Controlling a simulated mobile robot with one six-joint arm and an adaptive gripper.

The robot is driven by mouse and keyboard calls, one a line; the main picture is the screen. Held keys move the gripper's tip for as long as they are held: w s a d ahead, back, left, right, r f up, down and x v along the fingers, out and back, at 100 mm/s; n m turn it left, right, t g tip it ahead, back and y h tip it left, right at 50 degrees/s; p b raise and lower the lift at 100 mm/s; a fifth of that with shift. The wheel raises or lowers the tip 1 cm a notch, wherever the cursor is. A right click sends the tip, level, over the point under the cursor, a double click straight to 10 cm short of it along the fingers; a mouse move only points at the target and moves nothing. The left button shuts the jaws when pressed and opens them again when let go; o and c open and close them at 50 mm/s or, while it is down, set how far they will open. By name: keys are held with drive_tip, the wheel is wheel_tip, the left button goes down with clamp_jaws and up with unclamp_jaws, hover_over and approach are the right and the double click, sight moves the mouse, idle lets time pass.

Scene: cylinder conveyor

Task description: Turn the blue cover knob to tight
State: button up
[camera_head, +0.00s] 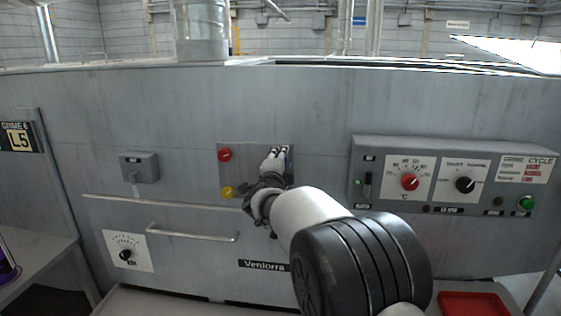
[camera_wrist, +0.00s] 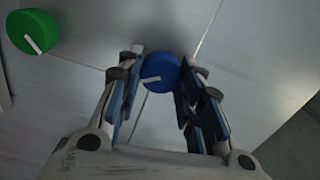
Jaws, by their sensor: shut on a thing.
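The blue cover knob (camera_wrist: 160,77) is a round blue dial with a white pointer line. In the wrist view its line points left and slightly down, tilted a little from horizontal. My gripper (camera_wrist: 161,66) is around it, one finger on each side, shut on the knob. In the head view my gripper (camera_head: 275,157) is at the upper right of a small grey panel (camera_head: 240,172) on the machine front and hides the blue knob. Tight markings cannot be read in either view.
A green knob (camera_wrist: 33,32) with a white line is near the blue one in the wrist view. A red knob (camera_head: 225,154) and a yellow knob (camera_head: 227,192) sit on the panel's left. A long rail and a handle (camera_head: 195,236) project below. A control box (camera_head: 450,192) is at right.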

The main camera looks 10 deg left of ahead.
drive_tip(key=m, duration=0.4)
drive_tip(key=shift+f+m, duration=0.15)
drive_tip(key=shift+m, duration=0.25)
idle(0.4)
drive_tip(key=o, duration=1.1)
drive_tip(key=shift+c, duration=0.2)
drive_tip(key=shift+s, duration=0.15)
drive_tip(key=s, duration=1.1)
drive_tip(key=shift+s+a, duration=0.2)
drive_tip(key=shift+s, duration=0.2)
